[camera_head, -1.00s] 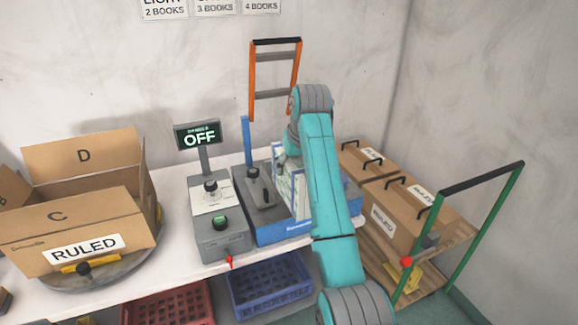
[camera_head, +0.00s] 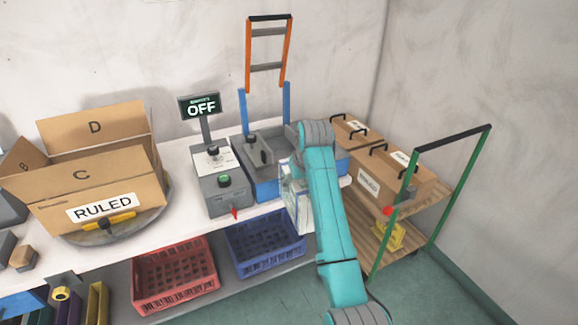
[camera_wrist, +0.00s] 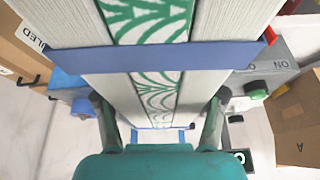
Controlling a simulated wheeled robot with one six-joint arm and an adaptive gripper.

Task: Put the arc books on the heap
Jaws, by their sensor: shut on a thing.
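My gripper (camera_wrist: 160,95) is shut on a banded bundle of arc books (camera_wrist: 158,95). The bundle has white sides, a green arc pattern and a blue band (camera_wrist: 215,56) across it. In the head view the bundle (camera_head: 296,205) shows partly behind my arm, upright, in front of the blue-sided machine (camera_head: 262,188). My arm hides the gripper there. The machine's tray looks empty of books where visible. I cannot make out the heap in either view.
A control box (camera_head: 218,195) and a screen reading OFF (camera_head: 201,107) stand beside the machine. A carton marked RULED (camera_head: 95,190) sits at left. A wooden trolley (camera_head: 405,235) with boxes and a green handle is at right. Red (camera_head: 175,285) and blue crates (camera_head: 265,243) lie below the bench.

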